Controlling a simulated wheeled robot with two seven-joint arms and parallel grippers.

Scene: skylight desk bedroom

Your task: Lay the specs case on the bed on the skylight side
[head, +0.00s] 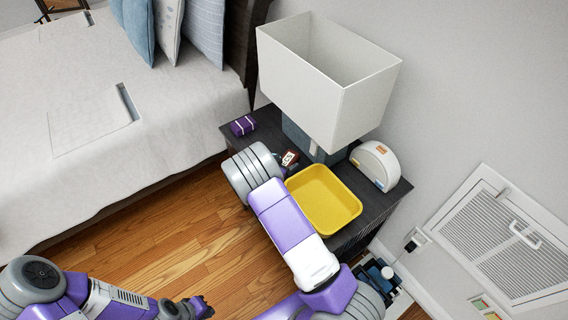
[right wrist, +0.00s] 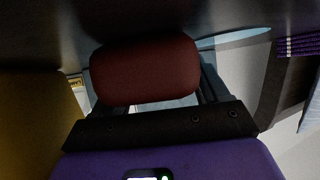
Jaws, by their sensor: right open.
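A dark red-brown rounded case, which looks like the specs case (right wrist: 145,68), fills the middle of the right wrist view. My right gripper (right wrist: 152,88) is open, with a finger on either side of the case; I cannot tell whether they touch it. In the head view my right arm reaches over the nightstand (head: 372,212) and hides the gripper and most or all of the case. The bed (head: 140,165) lies at the left with a pale cover. My left gripper (head: 203,307) is low at the bottom of the head view, away from the nightstand; its finger opening is unclear.
On the nightstand stand a yellow tray (head: 347,222), a lamp with a white shade (head: 345,95), a white rounded device (head: 378,165), a purple striped box (head: 242,126) and a small card-like item (head: 290,158).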

